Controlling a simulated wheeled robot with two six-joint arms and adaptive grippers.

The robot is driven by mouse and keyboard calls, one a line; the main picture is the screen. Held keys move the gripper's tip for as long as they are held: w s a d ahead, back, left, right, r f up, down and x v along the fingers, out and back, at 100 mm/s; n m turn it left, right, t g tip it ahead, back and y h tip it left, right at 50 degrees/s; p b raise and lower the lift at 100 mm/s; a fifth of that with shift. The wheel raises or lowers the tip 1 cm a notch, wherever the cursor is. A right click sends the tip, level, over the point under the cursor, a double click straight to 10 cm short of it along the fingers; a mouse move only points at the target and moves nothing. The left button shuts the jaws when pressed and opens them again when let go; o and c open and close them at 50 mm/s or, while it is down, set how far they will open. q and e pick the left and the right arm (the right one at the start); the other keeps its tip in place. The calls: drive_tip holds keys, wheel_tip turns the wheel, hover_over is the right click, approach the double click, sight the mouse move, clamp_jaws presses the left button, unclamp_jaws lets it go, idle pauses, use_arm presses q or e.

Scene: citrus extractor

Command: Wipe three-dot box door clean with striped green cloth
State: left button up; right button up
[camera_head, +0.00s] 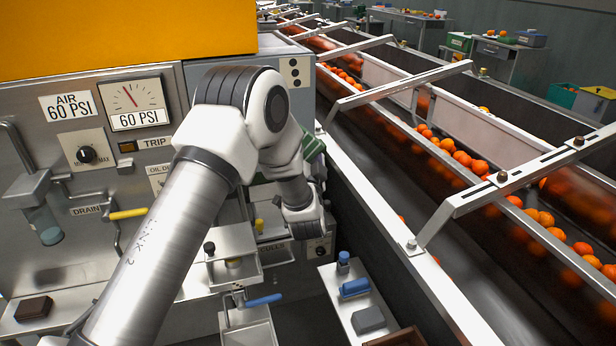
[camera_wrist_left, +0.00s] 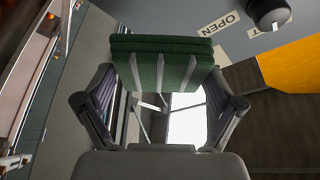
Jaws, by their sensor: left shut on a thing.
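The striped green cloth (camera_wrist_left: 150,65), green with pale grey stripes, is a folded pad between the fingers of my left gripper (camera_wrist_left: 163,82) in the left wrist view. The gripper is shut on it. In the head view a small part of the cloth (camera_head: 312,146) shows behind my left wrist; the arm hides most of the gripper. The three-dot box (camera_head: 305,97) is grey, with a label of three black dots, and my arm covers much of its front. I cannot tell whether the cloth touches its door. My right gripper is not in view.
A grey panel with a 60 PSI gauge (camera_head: 131,97) stands at left. A conveyor with oranges (camera_head: 460,158) runs along the right behind a metal rail. A small bench (camera_head: 340,292) with blue and grey items stands below. An OPEN label (camera_wrist_left: 219,24) and dark knob (camera_wrist_left: 268,12) show in the wrist view.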

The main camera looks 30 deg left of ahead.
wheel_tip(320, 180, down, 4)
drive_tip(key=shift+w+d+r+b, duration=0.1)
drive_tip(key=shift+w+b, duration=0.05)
drive_tip(key=shift+b, duration=0.9)
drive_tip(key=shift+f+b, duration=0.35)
drive_tip(key=shift+b, duration=0.05)
use_arm(q)
drive_tip(key=f, duration=0.4)
drive_tip(key=shift+w+a+f, duration=0.1)
drive_tip(key=shift+w+a, duration=0.15)
drive_tip(key=shift+w, duration=0.15)
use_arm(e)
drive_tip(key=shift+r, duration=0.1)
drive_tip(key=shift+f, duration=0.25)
use_arm(q)
drive_tip(key=shift+w+a, duration=1.7)
drive_tip(key=shift+a, duration=0.25)
drive_tip(key=shift+w+a, duration=0.65)
drive_tip(key=shift+a, duration=0.1)
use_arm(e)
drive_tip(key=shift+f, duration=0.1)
